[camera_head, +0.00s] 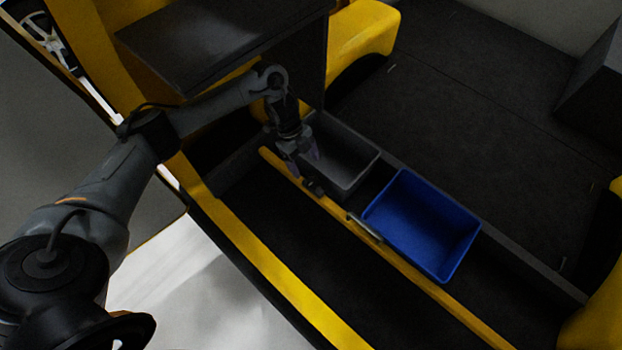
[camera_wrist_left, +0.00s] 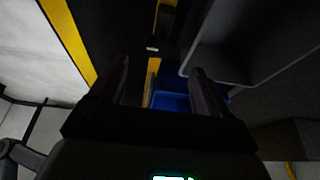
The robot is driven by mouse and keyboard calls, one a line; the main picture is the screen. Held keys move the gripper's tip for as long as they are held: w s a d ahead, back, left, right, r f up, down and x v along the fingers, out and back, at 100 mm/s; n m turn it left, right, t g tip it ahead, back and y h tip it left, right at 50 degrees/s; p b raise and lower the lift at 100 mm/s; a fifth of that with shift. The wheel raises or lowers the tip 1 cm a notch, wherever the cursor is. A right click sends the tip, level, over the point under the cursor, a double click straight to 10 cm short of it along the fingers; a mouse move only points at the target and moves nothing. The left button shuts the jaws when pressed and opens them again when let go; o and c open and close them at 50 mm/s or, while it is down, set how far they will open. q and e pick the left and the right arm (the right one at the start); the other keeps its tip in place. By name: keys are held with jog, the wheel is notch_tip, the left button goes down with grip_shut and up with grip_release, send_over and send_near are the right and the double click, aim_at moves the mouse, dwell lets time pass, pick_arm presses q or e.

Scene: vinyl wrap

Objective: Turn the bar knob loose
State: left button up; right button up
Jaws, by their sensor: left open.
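A yellow bar (camera_head: 400,262) runs diagonally in front of the bins in the head view. A small dark piece (camera_head: 314,187) on it, just below my left gripper (camera_head: 304,170), may be the bar knob; its shape is too dark to tell. A grey metal fitting (camera_head: 366,229) sits further along the bar. In the left wrist view, my left gripper (camera_wrist_left: 163,88) is open with nothing visible between its fingers. A small dark fitting with a pale face (camera_wrist_left: 152,47) shows beyond the fingertips, above the yellow bar (camera_wrist_left: 152,80). My right gripper is out of view.
A grey bin (camera_head: 343,160) stands close beside my left gripper, with a blue bin (camera_head: 424,225) to its right. A yellow edge (camera_head: 270,268) borders the dark floor (camera_head: 310,255), which is clear in front of the bar.

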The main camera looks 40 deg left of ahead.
aim_at(313, 181)
pick_arm(q)
jog(key=b+x, duration=0.2)
jog(key=x, duration=0.5)
jog(key=shift+d, duration=0.1)
jog(key=shift+c, duration=0.4)
jog(key=c, duration=1)
jog(key=shift+r, duration=0.1)
